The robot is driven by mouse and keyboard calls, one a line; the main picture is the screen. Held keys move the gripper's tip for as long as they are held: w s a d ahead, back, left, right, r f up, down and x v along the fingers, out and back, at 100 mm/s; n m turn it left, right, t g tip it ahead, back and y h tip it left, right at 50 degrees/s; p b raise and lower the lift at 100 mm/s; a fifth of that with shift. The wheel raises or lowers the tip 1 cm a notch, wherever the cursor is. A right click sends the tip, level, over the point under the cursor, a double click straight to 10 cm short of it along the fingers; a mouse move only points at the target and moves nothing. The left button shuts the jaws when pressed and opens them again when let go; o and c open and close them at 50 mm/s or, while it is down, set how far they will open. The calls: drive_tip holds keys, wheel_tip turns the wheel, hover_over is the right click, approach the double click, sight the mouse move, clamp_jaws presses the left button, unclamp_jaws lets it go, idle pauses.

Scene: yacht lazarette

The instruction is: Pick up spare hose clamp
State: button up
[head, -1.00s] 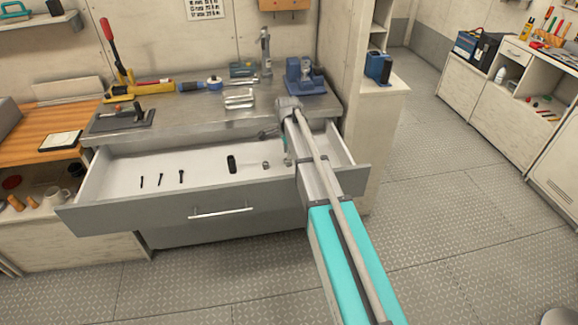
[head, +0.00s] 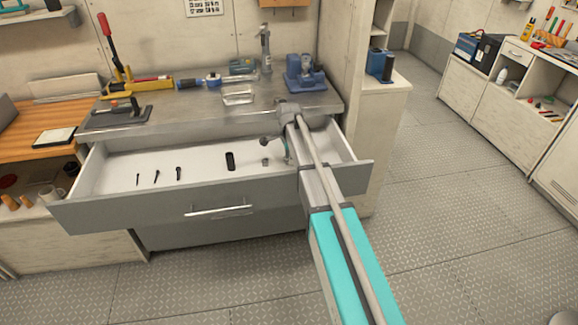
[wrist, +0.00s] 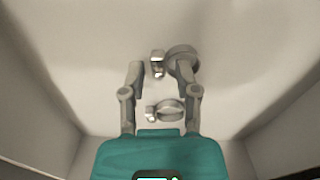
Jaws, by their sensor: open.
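Two metal ring-shaped clamps lie on the drawer floor in the wrist view. The larger clamp (wrist: 182,55) has its screw housing between my fingertips in the picture, and its band passes partly behind the right finger. The smaller clamp (wrist: 170,105) lies nearer my palm, between the finger links in the picture. My gripper (wrist: 160,72) is open and empty above them; its exact height is hard to tell. In the head view my gripper (head: 278,145) is over the right part of the open drawer (head: 150,205), largely hidden by my arm. A small grey clamp (head: 265,162) shows beside it.
Several dark bolts (head: 157,176) and a black oblong item (head: 230,161) lie left in the drawer. The drawer walls surround my gripper. The bench above holds a metal tray (head: 238,94) and a blue vise-like tool (head: 305,75).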

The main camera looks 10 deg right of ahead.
drive_tip(key=shift+f, duration=0.4)
idle(0.3)
clamp_jaws()
